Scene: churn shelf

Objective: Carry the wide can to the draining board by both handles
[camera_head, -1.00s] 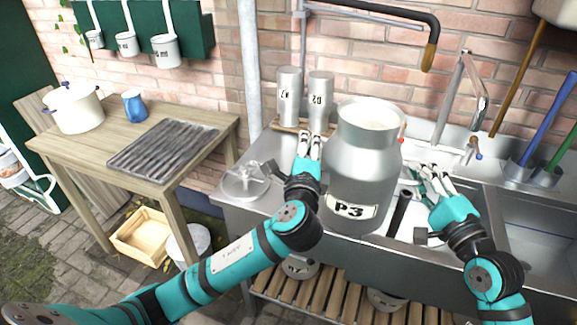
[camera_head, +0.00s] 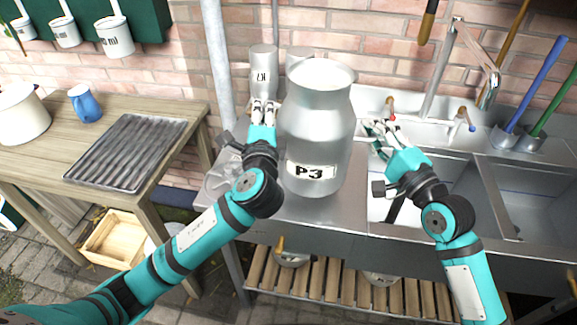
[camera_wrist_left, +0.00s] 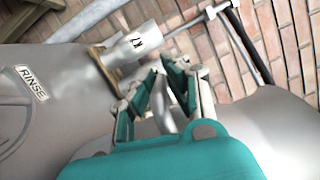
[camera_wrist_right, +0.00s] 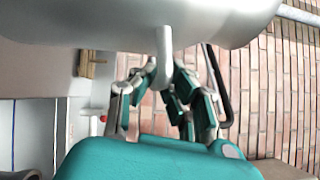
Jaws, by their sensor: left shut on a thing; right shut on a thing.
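The wide can (camera_head: 316,125) is a big silver churn labelled P3, upright over the steel counter left of the sink basin. I cannot tell whether its base touches the counter. My left gripper (camera_head: 264,106) is shut on its left handle, which shows partly between the fingers in the left wrist view (camera_wrist_left: 165,112). My right gripper (camera_head: 376,130) is shut on the right handle (camera_wrist_right: 163,50), seen in the right wrist view. A dark ribbed board (camera_head: 125,152), apparently the draining board, lies on the wooden table (camera_head: 180,118) at the left.
Two small silver cans (camera_head: 263,65) stand behind the wide can. A grey pipe (camera_head: 216,70) rises between table and sink. A tap (camera_head: 440,75) rises behind the basins.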

